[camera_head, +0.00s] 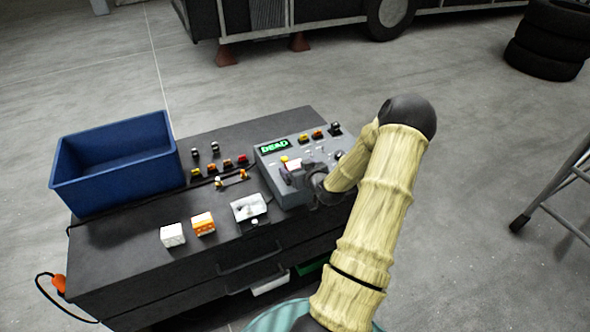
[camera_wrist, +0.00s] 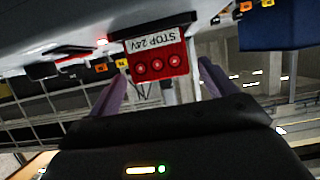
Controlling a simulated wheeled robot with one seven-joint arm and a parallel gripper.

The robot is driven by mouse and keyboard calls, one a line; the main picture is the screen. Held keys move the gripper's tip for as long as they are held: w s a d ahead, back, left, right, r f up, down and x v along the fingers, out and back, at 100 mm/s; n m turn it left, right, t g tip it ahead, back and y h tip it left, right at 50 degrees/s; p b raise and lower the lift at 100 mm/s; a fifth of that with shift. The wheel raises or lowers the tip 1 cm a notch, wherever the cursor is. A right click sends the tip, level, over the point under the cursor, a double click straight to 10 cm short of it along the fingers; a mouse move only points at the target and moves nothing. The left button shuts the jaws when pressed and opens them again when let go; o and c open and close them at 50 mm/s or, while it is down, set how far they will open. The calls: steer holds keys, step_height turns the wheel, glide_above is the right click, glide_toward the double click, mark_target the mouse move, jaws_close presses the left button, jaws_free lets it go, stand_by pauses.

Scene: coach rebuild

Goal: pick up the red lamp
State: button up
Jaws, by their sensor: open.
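The red lamp is a small red block with a white label reading "STOP 24V". In the wrist view the red lamp (camera_wrist: 160,68) lies between the fingertips of my gripper (camera_wrist: 162,74), with a visible gap on each side. My gripper is open. In the head view my gripper (camera_head: 298,174) is at the grey test box (camera_head: 283,192), whose display reads "DEAD".
A dark workbench (camera_head: 130,262) carries a blue bin (camera_head: 115,175), a white block (camera_head: 172,235), an orange block (camera_head: 203,223), a white-topped device (camera_head: 248,207) and several small coloured parts. A stepladder (camera_head: 555,185) and stacked tires (camera_head: 548,45) stand to the right.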

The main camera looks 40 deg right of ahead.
mark_target(293, 163)
steer(key=shift+p+x, duration=0.8)
steer(key=shift+x, duration=1.45)
steer(key=c, duration=1.2)
steer(key=shift+r, duration=0.1)
step_height(293, 163, up, 10)
steer(key=shift+f+b, duration=0.1)
steer(key=shift+b, duration=1.1)
